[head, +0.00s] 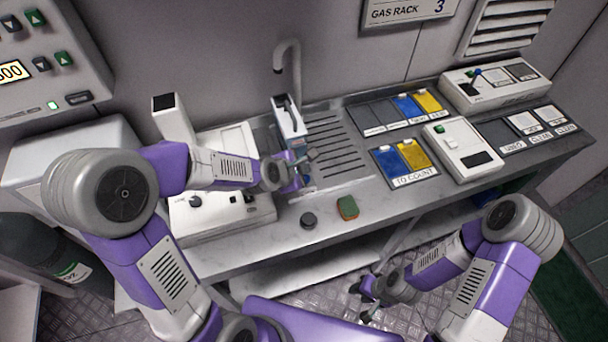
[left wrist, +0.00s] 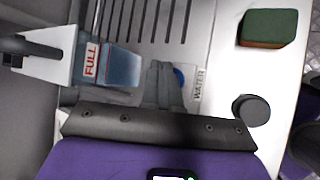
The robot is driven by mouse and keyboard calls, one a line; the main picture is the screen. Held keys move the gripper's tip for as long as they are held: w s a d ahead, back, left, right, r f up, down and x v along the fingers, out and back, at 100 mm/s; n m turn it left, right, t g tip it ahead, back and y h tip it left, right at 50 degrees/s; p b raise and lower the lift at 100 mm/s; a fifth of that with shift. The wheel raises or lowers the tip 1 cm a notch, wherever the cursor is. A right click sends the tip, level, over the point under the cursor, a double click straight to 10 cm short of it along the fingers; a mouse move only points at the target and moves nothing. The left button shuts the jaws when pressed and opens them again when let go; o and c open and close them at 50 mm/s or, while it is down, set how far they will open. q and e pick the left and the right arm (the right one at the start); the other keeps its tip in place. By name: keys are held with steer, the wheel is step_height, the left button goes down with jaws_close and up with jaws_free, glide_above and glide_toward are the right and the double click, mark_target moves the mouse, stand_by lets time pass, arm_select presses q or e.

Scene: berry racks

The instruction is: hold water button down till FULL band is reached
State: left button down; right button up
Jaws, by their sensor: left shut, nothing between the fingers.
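My left gripper (head: 300,172) is shut and empty, with its fingertips down at the blue water button. In the left wrist view its fingers (left wrist: 163,82) cover part of the blue button (left wrist: 180,76), beside the WATER label (left wrist: 198,84). I cannot tell whether the button is pressed in. Left of the fingers is a clear, bluish container (left wrist: 122,68) with a red-lettered FULL band (left wrist: 91,61). I cannot make out the water level. The grey spout (head: 287,52) arches over this spot. My right gripper (head: 366,298) hangs low in front of the bench, open and empty.
A green and orange sponge (head: 347,208) and a dark round knob-like piece (head: 308,220) lie on the bench front. A slotted drain (head: 335,145) is behind. Blue and yellow trays (head: 402,180), a switch box (head: 462,150) and a white instrument (head: 215,222) flank the area.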

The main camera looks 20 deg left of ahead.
arm_select(q)
steer(key=shift+f, duration=0.1)
stand_by(0.8)
steer(key=shift+f+b, duration=0.35)
steer(key=shift+b, duration=0.2)
steer(key=shift+f+b, duration=0.55)
steer(key=shift+b, duration=0.05)
stand_by(0.5)
steer(key=shift+r, duration=0.15)
stand_by(0.9)
steer(key=shift+r+p, duration=0.8)
steer(key=shift+p, duration=0.05)
step_height(320, 180, up, 5)
steer(key=p, duration=0.4)
steer(key=shift+r+p, duration=0.15)
steer(key=shift+p, duration=0.2)
